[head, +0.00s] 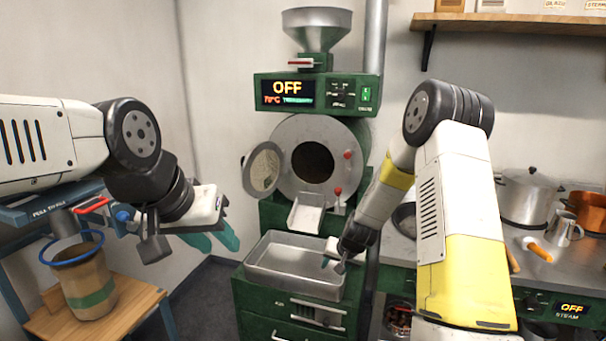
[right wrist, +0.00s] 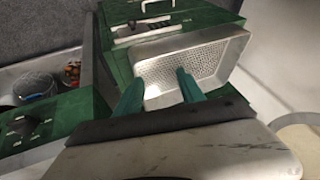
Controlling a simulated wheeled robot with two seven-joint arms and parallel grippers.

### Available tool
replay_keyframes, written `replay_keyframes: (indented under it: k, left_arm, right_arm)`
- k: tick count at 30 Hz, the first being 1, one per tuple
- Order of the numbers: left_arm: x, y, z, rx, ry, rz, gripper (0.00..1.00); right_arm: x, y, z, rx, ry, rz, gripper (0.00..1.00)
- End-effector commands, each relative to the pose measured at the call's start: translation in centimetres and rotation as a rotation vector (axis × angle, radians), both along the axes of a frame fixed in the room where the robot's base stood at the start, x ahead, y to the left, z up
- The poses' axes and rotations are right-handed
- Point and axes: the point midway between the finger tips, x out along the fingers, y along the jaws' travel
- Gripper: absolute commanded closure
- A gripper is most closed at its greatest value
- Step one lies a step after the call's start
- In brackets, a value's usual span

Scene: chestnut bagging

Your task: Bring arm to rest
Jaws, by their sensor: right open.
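My right gripper (head: 328,262) hangs over the right part of the metal cooling tray (head: 262,279) in front of the green roaster. In the right wrist view its two teal fingers (right wrist: 160,92) stand apart with nothing between them, and the perforated tray (right wrist: 152,103) lies beyond them. My left gripper (head: 218,238) is at the left, in the air between the bag stand and the roaster. Its two teal fingers look apart and no object shows between them.
The roaster's round door (head: 265,170) is open, with a chute (head: 306,214) below the drum. A bag with a blue rim (head: 90,283) stands on a wooden shelf at left. A steel pot (head: 524,196) and orange pot (head: 588,211) are on the right counter.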

Motion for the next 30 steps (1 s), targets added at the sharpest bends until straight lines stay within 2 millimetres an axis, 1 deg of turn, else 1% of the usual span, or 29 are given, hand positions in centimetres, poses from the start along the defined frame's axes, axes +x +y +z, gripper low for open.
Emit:
replay_keyframes:
  k: [1,2,3,5,6,8,9,11,12,14,15,17,18,20,21,22,24,27,30]
  left_arm:
    - [0.0,0.0,0.0,0.000,0.000,0.000,0.64]
    - [0.0,0.0,0.0,0.000,0.000,0.000,0.64]
    - [0.0,0.0,0.0,0.000,0.000,0.000,0.64]
    - [0.0,0.0,0.0,0.000,0.000,0.000,0.64]
    - [0.0,0.0,0.0,0.000,0.000,0.000,0.64]
    - [0.0,0.0,0.0,0.000,0.000,0.000,0.64]
    - [0.0,0.0,0.0,0.000,0.000,0.000,0.64]
    - [0.0,0.0,0.0,0.000,0.000,0.000,0.64]
    - [0.0,0.0,0.0,0.000,0.000,0.000,0.64]
    - [0.0,0.0,0.0,0.000,0.000,0.000,0.64]
    - [0.0,0.0,0.0,0.000,0.000,0.000,0.64]
    - [0.0,0.0,0.0,0.000,0.000,0.000,0.64]
    - [0.0,0.0,0.0,0.000,0.000,0.000,0.64]
    - [0.0,0.0,0.0,0.000,0.000,0.000,0.64]
    - [0.0,0.0,0.0,0.000,0.000,0.000,0.64]
    - [0.0,0.0,0.0,0.000,0.000,0.000,0.64]
    - [0.0,0.0,0.0,0.000,0.000,0.000,0.64]
    - [0.0,0.0,0.0,0.000,0.000,0.000,0.64]
    - [0.0,0.0,0.0,0.000,0.000,0.000,0.64]
  right_arm:
    - [-0.3,-0.2,3.3,-0.005,-0.018,0.018,0.54]
    - [-0.8,-0.2,5.0,-0.007,-0.022,0.029,0.54]
    - [-1.4,-0.3,7.1,-0.010,-0.028,0.043,0.54]
    - [-2.6,-0.3,10.2,-0.017,-0.035,0.066,0.54]
    - [-3.5,-0.5,12.2,-0.020,-0.040,0.078,0.54]
    - [-5.0,-0.6,15.0,-0.028,-0.046,0.097,0.54]
    - [-6.2,-0.7,16.7,-0.034,-0.051,0.110,0.54]
    - [-8.0,-0.9,19.2,-0.041,-0.057,0.125,0.54]
    - [-9.3,-1.1,20.8,-0.047,-0.061,0.136,0.54]
    - [-11.4,-1.3,22.9,-0.056,-0.067,0.151,0.54]
    - [-12.9,-1.5,24.2,-0.061,-0.071,0.159,0.54]
    - [-15.1,-1.8,25.9,-0.070,-0.076,0.170,0.54]
    - [-16.7,-2.0,27.0,-0.076,-0.080,0.178,0.54]
    - [-19.1,-2.3,28.4,-0.085,-0.086,0.188,0.54]
    - [-20.8,-2.5,29.1,-0.091,-0.088,0.196,0.54]
    - [-21.9,-2.7,29.6,-0.095,-0.090,0.199,0.54]
    - [-24.6,-3.1,30.5,-0.104,-0.095,0.207,0.54]
    - [-27.8,-3.6,31.2,-0.113,-0.098,0.216,0.54]
    - [-29.9,-3.9,31.4,-0.119,-0.100,0.221,0.54]
